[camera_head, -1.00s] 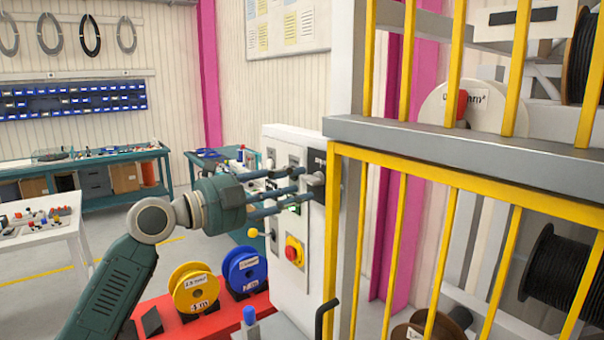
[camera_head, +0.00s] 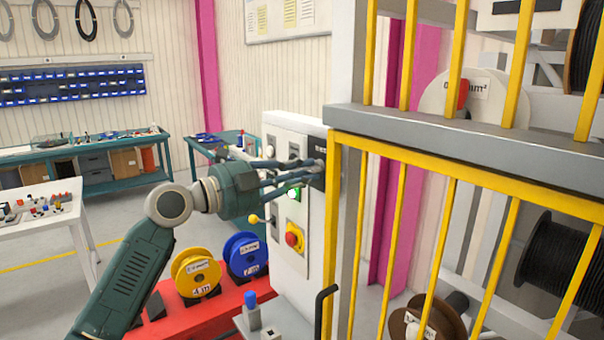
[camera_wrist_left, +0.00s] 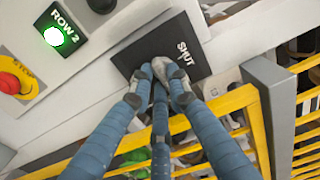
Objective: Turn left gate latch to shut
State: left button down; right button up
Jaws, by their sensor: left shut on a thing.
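The gate latch sits on a black plate (camera_head: 319,146) on the side of the white control cabinet, beside the yellow gate (camera_head: 335,230). In the left wrist view the black plate (camera_wrist_left: 190,52) carries the word SHUT. My left gripper (camera_head: 312,171) reaches the plate from the left. Its three blue fingers are drawn together on the latch handle, and in the left wrist view the fingertips (camera_wrist_left: 159,78) meet over the plate. The handle is mostly hidden between them, so its exact angle cannot be told. My right gripper is not in view.
Below the latch are a lit green ROW 2 button (camera_wrist_left: 52,36) and a red stop knob (camera_head: 293,236). A yellow reel (camera_head: 196,274) and a blue reel (camera_head: 246,256) stand on a red base under my arm. Yellow bars and a grey rail (camera_head: 440,150) bound the right.

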pick_arm(q)
jog(key=shift+f, duration=0.1)
jog(key=n+b, duration=0.1)
jog(key=n, duration=0.5)
jog(key=n+b, duration=0.2)
jog(key=n, duration=0.4)
jog(key=shift+s+d+r, duration=0.15)
jog(key=shift+s+r, duration=0.05)
jog(key=n+p, duration=0.1)
jog(key=n, duration=0.4)
jog(key=shift+r+n, duration=0.1)
jog(key=shift+n, duration=0.2)
jog(key=c, duration=1.7)
grip_release()
jog(key=shift+o, duration=0.2)
jog(key=shift+a, duration=0.2)
jog(key=v, duration=1.1)
jog(key=shift+s+a, duration=0.25)
jog(key=shift+s, duration=0.05)
